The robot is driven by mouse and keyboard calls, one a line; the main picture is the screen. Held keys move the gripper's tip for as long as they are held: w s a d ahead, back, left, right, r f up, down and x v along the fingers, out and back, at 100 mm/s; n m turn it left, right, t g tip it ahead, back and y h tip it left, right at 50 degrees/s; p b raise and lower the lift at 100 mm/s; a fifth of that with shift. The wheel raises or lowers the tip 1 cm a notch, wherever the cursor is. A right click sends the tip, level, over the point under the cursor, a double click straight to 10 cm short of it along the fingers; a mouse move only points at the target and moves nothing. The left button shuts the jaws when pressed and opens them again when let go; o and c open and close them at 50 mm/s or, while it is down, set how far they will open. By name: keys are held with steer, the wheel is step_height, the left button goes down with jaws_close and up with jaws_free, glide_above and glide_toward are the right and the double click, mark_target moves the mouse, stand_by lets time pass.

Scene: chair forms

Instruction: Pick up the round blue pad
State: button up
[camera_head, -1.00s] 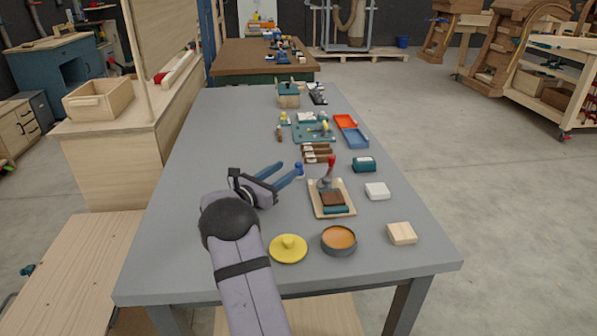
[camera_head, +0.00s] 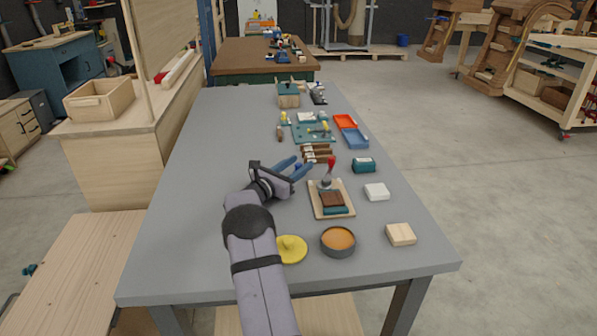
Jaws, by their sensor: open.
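My gripper (camera_head: 302,165) is over the middle of the grey table, with its two blue fingers apart and pointing to the upper right. I cannot clearly make out a round blue pad. A small blue item that stood by the fingertips is now hidden or blends with the blue fingers. I cannot tell whether it is between them. A round dark tin with an orange inside (camera_head: 338,241) sits near the front, with a yellow round knobbed lid (camera_head: 292,249) left of it, partly covered by my arm.
A wooden tray (camera_head: 345,212) with a red-handled tool and dark block lies right of my gripper. A teal box (camera_head: 363,165), white block (camera_head: 376,191) and wooden block (camera_head: 400,234) line the right side. Brown racks (camera_head: 318,152) stand just beyond. The table's left side is clear.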

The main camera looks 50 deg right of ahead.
steer(key=shift+d, duration=0.25)
jaws_close()
steer(key=shift+r, duration=0.1)
step_height(320, 180, up, 28)
steer(key=p, duration=0.2)
stand_by(0.5)
steer(key=c, duration=1.1)
jaws_free()
